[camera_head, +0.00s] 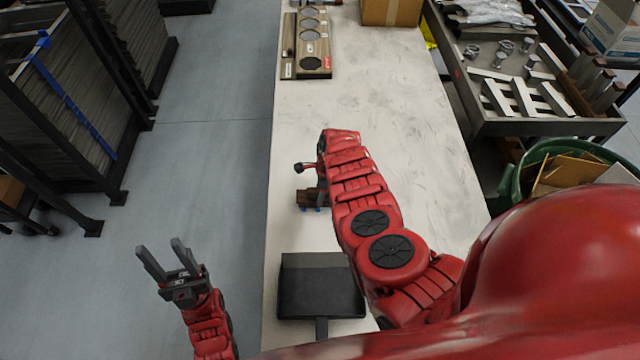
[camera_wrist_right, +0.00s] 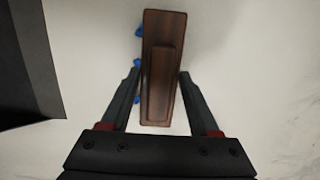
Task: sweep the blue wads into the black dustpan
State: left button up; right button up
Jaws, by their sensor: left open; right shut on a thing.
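The black dustpan (camera_head: 322,290) lies on the white table at its near end, handle toward me. It also shows at the left of the right wrist view (camera_wrist_right: 28,60). My right gripper (camera_head: 314,190) is shut on a brown wooden brush (camera_wrist_right: 163,60), held low over the table beyond the dustpan. Several small blue wads (camera_wrist_right: 137,66) lie along the brush's left side in the wrist view, partly hidden by it. Bits of blue wads (camera_head: 304,209) show at the brush's near edge in the head view. My left gripper (camera_head: 160,248) is open and empty, left of the table.
The white table (camera_head: 400,120) is mostly clear beyond the brush. A wooden board with round discs (camera_head: 308,45) and a cardboard box (camera_head: 392,11) stand at its far end. A grey parts tray (camera_head: 520,120) and a green bin (camera_head: 520,170) are at the right. Racks stand left.

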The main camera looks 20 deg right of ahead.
jog(key=shift+s+r, duration=0.1)
jog(key=shift+s, duration=0.15)
jog(key=s+p, duration=0.1)
jog(key=p, duration=0.1)
jog(key=s+a+p, duration=0.1)
jog(key=p, duration=0.1)
jog(key=shift+s+r, duration=0.15)
jog(key=shift+s, duration=0.2)
jog(key=shift+s+a+p, duration=0.15)
jog(key=shift+s+p, duration=0.4)
jog(key=shift+p, duration=0.25)
jog(key=shift+s, duration=0.25)
jog(key=shift+f, duration=0.2)
jog(key=shift+w+r, duration=0.1)
jog(key=shift+r, duration=0.05)
